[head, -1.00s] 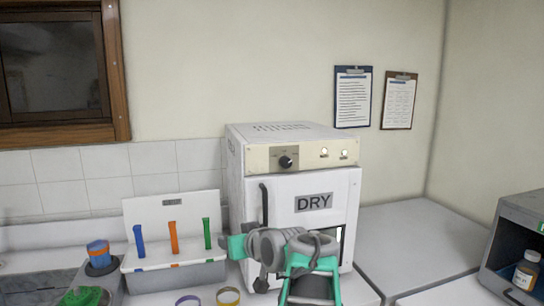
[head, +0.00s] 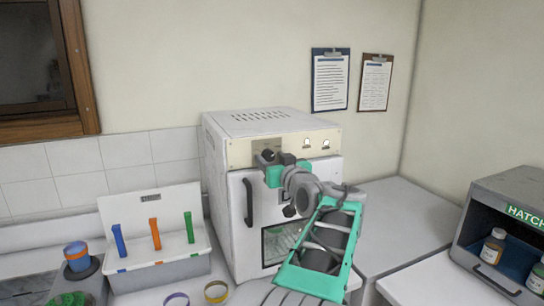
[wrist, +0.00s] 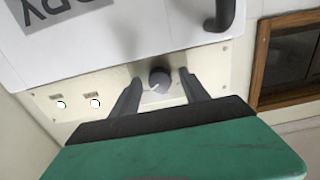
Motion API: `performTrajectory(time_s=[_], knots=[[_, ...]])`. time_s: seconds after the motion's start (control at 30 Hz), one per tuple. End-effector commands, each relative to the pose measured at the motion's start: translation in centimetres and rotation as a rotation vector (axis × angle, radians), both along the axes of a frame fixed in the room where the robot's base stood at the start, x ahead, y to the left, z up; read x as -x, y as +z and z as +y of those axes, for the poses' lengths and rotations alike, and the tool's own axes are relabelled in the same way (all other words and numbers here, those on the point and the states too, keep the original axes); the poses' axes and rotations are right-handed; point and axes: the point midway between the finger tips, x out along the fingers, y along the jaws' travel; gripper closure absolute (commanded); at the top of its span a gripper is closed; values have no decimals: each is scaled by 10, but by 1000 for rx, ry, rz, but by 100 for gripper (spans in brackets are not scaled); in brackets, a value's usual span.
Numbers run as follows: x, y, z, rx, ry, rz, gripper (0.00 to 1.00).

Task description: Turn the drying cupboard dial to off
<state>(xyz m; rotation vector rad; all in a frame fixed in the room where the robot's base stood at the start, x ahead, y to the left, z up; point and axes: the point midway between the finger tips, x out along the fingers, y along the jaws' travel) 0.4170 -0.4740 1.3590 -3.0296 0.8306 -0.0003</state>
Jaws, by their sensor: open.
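The drying cupboard (head: 222,185) is a white box on the bench with a cream control panel (head: 240,152) along its top front. Its dark round dial (wrist: 159,80) has a pale pointer mark and shows in the wrist view. In the head view my gripper (head: 268,158) is in front of the dial and mostly hides it. In the wrist view my gripper (wrist: 160,84) is open, with one finger on each side of the dial. A gap shows at both sides; I cannot tell how deep the fingers reach.
Two indicator lights (wrist: 78,103) sit on the panel. The cupboard door has a dark handle (head: 248,202). A rack with coloured strips (head: 155,262) stands at left, with rings (head: 216,291) in front. A hatch box with bottles (head: 500,215) stands at right.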

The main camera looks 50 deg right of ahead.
Motion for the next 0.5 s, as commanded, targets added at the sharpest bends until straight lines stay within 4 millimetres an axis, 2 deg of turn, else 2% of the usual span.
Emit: performTrajectory(time_s=[0.17,0.5], knots=[[1,-1,-1,0,-2,0,48],[1,0,-1,0,-2,0,76]])
